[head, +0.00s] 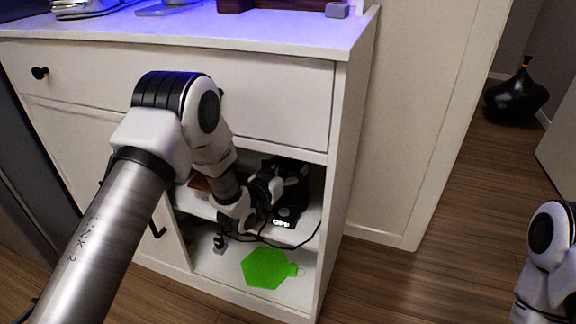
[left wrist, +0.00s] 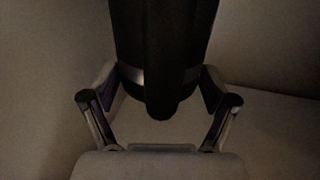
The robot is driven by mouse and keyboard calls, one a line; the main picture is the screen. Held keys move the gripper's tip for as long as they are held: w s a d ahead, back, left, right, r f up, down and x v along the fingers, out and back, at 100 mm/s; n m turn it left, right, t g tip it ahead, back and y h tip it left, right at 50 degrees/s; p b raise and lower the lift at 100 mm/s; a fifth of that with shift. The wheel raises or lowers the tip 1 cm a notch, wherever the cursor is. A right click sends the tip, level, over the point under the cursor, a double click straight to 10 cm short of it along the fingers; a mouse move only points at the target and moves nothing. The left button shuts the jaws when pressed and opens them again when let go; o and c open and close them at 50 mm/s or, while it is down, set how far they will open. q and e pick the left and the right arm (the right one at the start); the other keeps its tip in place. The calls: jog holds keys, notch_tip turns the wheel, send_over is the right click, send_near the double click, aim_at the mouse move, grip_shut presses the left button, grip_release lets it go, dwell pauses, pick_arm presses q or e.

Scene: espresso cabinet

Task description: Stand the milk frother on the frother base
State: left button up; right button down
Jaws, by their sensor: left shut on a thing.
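The black milk frother (head: 292,180) is upright inside the open shelf at the cabinet's right side. It also fills the upper middle of the left wrist view (left wrist: 162,50). My left gripper (head: 274,188) is shut on it, with one finger on each side of the dark body. A black frother base (head: 286,217) with white lettering on its front is on the shelf just below the frother. I cannot tell whether the frother touches the base. My left arm hides part of both. My right gripper is out of view.
The shelf space is tight, with the cabinet's right side wall (head: 342,190) close by and the drawer (head: 270,105) above. A dark cable (head: 300,244) hangs at the shelf front.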

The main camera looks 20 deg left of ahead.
pick_arm(q)
jog(key=shift+r, duration=0.1)
dwell(0.8)
jog(key=shift+f, duration=0.6)
jog(key=o, duration=1.5)
jog(key=shift+o, duration=0.2)
jog(key=shift+s, duration=0.1)
jog(key=shift+f, duration=0.1)
jog(key=p+v, duration=0.2)
jog(key=v, duration=0.9)
jog(key=shift+p, duration=0.4)
